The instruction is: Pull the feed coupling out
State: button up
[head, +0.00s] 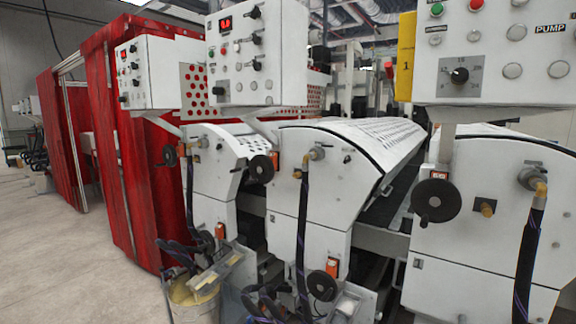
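The head view shows several couplings where dark hoses meet the white coater units. One grey round fitting with a brass elbow (316,154) is on the middle unit, with a black hose (303,235) hanging from it. A similar fitting (531,179) is on the right unit, with a thick dark hose (528,260) below it. A smaller one (202,143) is on the left unit. A short brass stub (487,208) sticks out of the right unit. I cannot tell which is the feed coupling. My gripper is not in view.
Black handwheels (436,201) stick out from the unit fronts. Control boxes (258,52) overhang above. A bucket (194,301) and hoses crowd the floor at the lower middle. Red curtains (125,150) stand behind at left. The concrete floor (50,260) at left is clear.

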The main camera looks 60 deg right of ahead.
aim_at(311, 156)
jog(key=u, duration=0.05)
jog(key=i, duration=2.25)
jog(key=z, duration=3.45)
jog(key=i, duration=0.55)
